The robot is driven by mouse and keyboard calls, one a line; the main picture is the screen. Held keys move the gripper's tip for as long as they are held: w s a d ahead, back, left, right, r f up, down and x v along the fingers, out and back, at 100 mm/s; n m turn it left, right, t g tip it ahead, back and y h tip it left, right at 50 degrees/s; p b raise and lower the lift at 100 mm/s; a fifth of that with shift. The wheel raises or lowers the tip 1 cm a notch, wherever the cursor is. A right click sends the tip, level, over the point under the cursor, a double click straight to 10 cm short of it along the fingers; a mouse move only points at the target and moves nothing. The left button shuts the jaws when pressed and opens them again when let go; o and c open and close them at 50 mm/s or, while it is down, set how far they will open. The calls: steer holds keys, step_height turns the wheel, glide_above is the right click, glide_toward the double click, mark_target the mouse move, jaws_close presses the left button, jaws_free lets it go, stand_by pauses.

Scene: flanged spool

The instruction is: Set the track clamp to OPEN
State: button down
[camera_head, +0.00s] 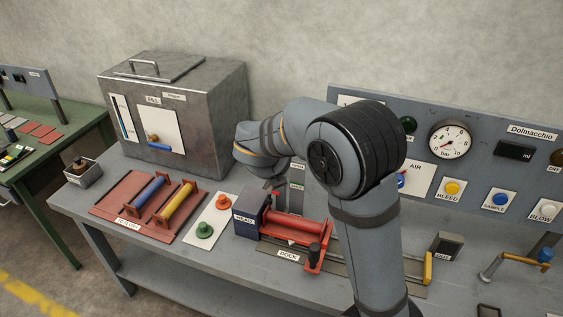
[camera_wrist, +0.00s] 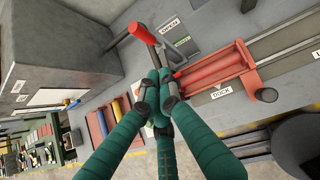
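The track clamp shows in the wrist view as a lever with a red grip (camera_wrist: 142,34) on a grey metal shaft. In the head view my arm hides most of the gripper and clamp.
A red spool (camera_head: 292,231) lies in the DOCK beside the dark blue block (camera_head: 247,212). A red rack (camera_head: 125,212) with blue and yellow rollers, and a white plate (camera_head: 200,232) with green and orange knobs, are to the left. A steel tank (camera_head: 205,120) stands behind.

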steer(key=w+r+p+x, duration=0.1)
steer(key=w+p+x, duration=0.1)
steer(key=x, duration=1)
steer(key=shift+w+r, duration=0.15)
steer(key=shift+r+p, duration=0.1)
steer(key=shift+p, duration=0.2)
